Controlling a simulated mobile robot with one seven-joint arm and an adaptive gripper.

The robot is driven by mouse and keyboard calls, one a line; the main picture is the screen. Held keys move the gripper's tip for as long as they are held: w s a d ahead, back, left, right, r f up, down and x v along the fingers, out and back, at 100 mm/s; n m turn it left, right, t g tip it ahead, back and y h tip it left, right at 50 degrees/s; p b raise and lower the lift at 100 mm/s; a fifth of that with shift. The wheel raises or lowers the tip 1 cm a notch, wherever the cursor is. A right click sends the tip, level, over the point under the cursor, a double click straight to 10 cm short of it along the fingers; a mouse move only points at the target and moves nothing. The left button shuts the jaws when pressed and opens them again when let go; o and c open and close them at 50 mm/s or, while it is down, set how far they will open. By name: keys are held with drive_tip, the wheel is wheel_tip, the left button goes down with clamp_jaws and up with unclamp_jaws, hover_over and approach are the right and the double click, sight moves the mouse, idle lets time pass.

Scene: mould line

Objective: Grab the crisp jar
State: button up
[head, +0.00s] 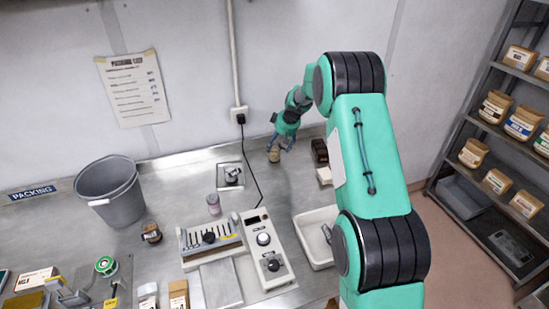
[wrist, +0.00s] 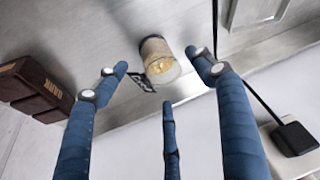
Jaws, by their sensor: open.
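A small clear jar (wrist: 158,60) with pale yellow contents stands on the steel worktop near the wall. I take it to be the crisp jar; its dark label is only partly visible and I cannot read it. In the head view the jar (head: 273,156) is just below my gripper (head: 281,142). In the wrist view my gripper (wrist: 160,80) is open, with three blue fingers spread. The jar shows between and beyond the fingertips, with no clear contact.
A brown block marked DARK (wrist: 35,88) lies to one side; dark packs (head: 319,150) stand right of the jar in the head view. A black plug and cable (head: 241,119) hang from the wall socket. A grey bin (head: 110,190) and a control unit (head: 265,245) stand farther off.

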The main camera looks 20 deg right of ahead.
sight(276, 153)
drive_tip(key=shift+w+f, duration=0.15)
drive_tip(key=shift+f, duration=0.15)
drive_tip(key=shift+b+x, duration=0.35)
drive_tip(key=shift+x, duration=2.1)
drive_tip(key=shift+d, duration=0.1)
drive_tip(key=shift+c, duration=0.2)
drive_tip(key=c, duration=1.2)
